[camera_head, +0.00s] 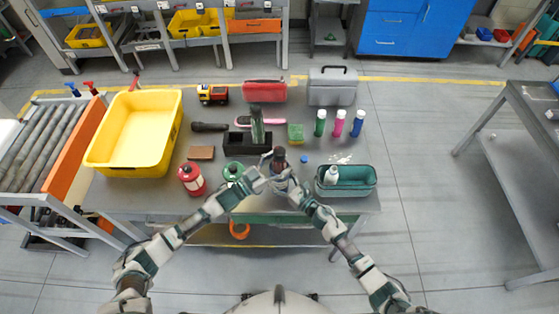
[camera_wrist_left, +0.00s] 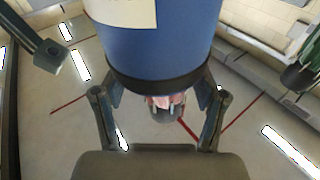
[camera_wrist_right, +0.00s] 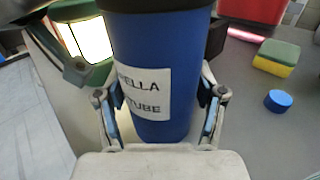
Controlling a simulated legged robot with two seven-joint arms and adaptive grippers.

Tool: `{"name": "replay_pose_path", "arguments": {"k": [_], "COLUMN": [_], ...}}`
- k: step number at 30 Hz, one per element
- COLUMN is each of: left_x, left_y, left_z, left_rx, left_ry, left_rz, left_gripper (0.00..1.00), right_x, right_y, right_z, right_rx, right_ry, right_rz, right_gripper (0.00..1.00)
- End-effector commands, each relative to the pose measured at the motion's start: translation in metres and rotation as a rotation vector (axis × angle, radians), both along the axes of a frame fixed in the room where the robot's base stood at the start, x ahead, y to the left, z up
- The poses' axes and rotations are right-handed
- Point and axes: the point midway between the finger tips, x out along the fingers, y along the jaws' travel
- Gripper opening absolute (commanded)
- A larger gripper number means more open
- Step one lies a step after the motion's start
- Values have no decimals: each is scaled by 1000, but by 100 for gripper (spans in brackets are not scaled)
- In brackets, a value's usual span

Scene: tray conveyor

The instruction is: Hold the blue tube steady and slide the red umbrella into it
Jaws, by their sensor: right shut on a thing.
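The blue tube (camera_wrist_right: 155,65) stands upright at the table's front middle, with a white label reading in part "TUBE". My right gripper (camera_wrist_right: 162,110) is shut around its side; in the head view the right gripper (camera_head: 293,192) is at the tube's right. My left gripper (camera_head: 267,173) is close at the tube's left and upper side. In the left wrist view its spread fingers (camera_wrist_left: 160,95) flank the tube's dark rim (camera_wrist_left: 160,82), and contact is unclear. A dark piece (camera_head: 279,155) shows at the tube's top. I cannot clearly identify the red umbrella.
A yellow bin (camera_head: 131,165), red lantern (camera_head: 191,180) and green lantern (camera_head: 233,170) lie left. A black holder (camera_head: 236,139) stands behind. A teal basket (camera_head: 364,187) is right, with a blue cap (camera_head: 304,159) near the tube. Several bottles stand at the back right.

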Motion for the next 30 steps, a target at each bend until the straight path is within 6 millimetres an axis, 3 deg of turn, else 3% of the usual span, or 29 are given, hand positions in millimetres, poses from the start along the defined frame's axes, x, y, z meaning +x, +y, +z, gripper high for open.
{"name": "replay_pose_path", "arguments": {"k": [11,24,30], "left_x": [-2,-50,-64], "left_y": [3,73,93], "left_z": [1,-17,-21], "left_rx": [-3,-1,-3], "left_ry": [-3,-1,-1], "left_rz": [0,0,0], "left_gripper": [79,79,79], "right_x": [0,0,1], "right_y": [0,-1,0], "right_z": [1,0,0], "right_rx": [-1,-1,0], "right_ry": [-1,-1,0], "right_rz": [-1,-2,-1], "right_gripper": [32,32,32]}}
